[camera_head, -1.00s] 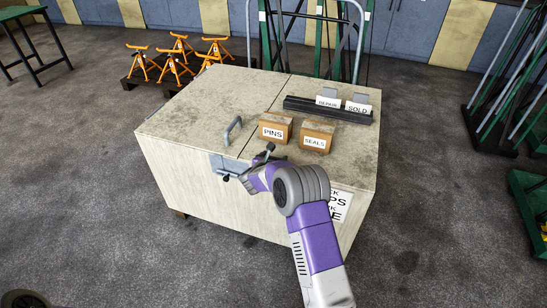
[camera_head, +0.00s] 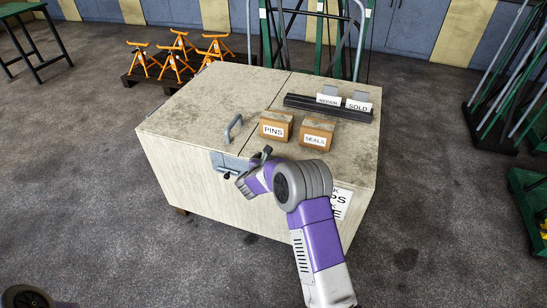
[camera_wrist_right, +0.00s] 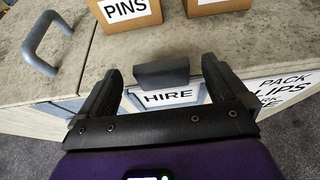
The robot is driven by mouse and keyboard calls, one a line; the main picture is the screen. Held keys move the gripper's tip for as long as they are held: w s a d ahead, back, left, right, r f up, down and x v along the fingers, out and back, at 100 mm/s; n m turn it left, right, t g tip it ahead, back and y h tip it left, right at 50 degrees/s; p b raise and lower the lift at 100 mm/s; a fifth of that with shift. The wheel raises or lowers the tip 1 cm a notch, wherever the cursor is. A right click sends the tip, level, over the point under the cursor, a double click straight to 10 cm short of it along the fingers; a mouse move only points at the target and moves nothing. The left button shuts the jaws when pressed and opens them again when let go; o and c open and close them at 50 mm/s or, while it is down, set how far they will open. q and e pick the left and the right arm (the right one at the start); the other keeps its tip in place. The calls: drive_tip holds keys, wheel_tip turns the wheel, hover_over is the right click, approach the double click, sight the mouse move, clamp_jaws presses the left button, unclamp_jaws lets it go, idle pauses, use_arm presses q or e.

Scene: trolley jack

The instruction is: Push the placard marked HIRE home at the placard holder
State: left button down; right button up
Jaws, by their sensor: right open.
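The placard marked HIRE (camera_wrist_right: 170,97) is white with black letters and a dark tab (camera_wrist_right: 160,72) on top. In the right wrist view it shows between the fingers of my right gripper (camera_wrist_right: 158,85), with space on both sides. My right gripper (camera_head: 248,163) is open at the front top edge of the chest. It hides the HIRE placard in the head view. The long black placard holder (camera_head: 328,108) lies on the chest top, with the REPAIR placard (camera_head: 328,99) and the SOLD placard (camera_head: 359,106) upright in it. My left gripper is out of view.
The pale chest (camera_head: 190,115) has a grey handle (camera_head: 233,128) on top. A PINS box (camera_head: 275,126) and a SEALS box (camera_head: 317,134) stand between my right gripper and the holder. Orange stands (camera_head: 172,58) and green racks surround the chest; the floor at left is clear.

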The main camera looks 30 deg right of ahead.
drive_tip(key=v, duration=0.4)
drive_tip(key=shift+p, duration=0.3)
drive_tip(key=s+a+f+n+g+y+p, duration=0.3)
drive_tip(key=s+a+f+n+y, duration=0.7)
drive_tip(key=n, duration=1.2)
drive_tip(key=s+a+f+n+g+y+p, duration=0.2)
drive_tip(key=s+a+n, duration=0.5)
drive_tip(key=s+n, duration=0.3)
drive_tip(key=s+a+f+n+g+y+p, duration=0.2)
drive_tip(key=s+a+n, duration=0.5)
drive_tip(key=s+n, duration=0.4)
drive_tip(key=s+f+g+p, duration=0.1)
drive_tip(key=s, duration=0.2)
drive_tip(key=shift+s+a, duration=0.15)
drive_tip(key=shift+a, duration=0.25)
drive_tip(key=shift+f, duration=0.1)
